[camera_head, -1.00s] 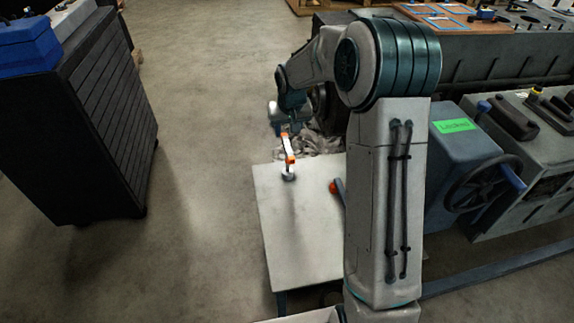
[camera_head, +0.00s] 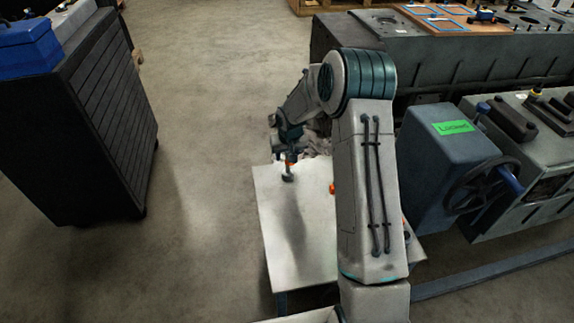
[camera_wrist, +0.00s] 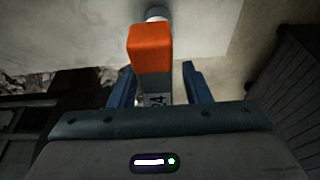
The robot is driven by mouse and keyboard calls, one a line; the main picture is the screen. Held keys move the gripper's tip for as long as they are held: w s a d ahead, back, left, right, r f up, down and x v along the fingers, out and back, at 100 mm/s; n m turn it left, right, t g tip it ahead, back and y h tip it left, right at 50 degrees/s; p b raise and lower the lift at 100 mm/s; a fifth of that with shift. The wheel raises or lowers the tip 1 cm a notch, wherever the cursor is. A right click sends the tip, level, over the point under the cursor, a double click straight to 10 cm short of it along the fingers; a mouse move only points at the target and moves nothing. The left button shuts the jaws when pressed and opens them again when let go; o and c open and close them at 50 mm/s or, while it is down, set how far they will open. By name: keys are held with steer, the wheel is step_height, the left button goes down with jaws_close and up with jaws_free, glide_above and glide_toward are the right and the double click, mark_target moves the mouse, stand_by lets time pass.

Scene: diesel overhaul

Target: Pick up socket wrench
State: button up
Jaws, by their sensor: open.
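The socket wrench (camera_head: 288,177) stands upright near the far left part of a pale table, its dark round foot on the tabletop. Its upper part is mostly hidden by my gripper (camera_head: 289,160) in the head view. In the wrist view, the wrench (camera_wrist: 150,47) shows a large orange block and a grey shaft reaching back between the blue fingers of my gripper (camera_wrist: 155,78). The fingers are apart, one on each side of the shaft. I cannot tell whether either touches it.
The pale table (camera_head: 285,245) is mostly bare. A small orange item (camera_head: 333,188) shows beside my arm. A dark cabinet (camera_head: 85,135) with a blue box (camera_head: 28,48) stands at the left. A blue machine with a handwheel (camera_head: 480,185) is at the right.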

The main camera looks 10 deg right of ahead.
jaws_close()
steer(key=shift+r, duration=0.1)
steer(key=shift+w+r, duration=0.1)
steer(key=shift+r, duration=0.5)
step_height(320, 180, up, 3)
steer(key=shift+f, duration=0.1)
steer(key=w+d+r, duration=0.2)
steer(key=d+r, duration=0.5)
steer(key=d, duration=0.4)
steer(key=shift+w+d+b, duration=0.2)
steer(key=shift+w+b, duration=0.1)
steer(key=shift+b, duration=0.1)
steer(key=shift+f, duration=0.1)
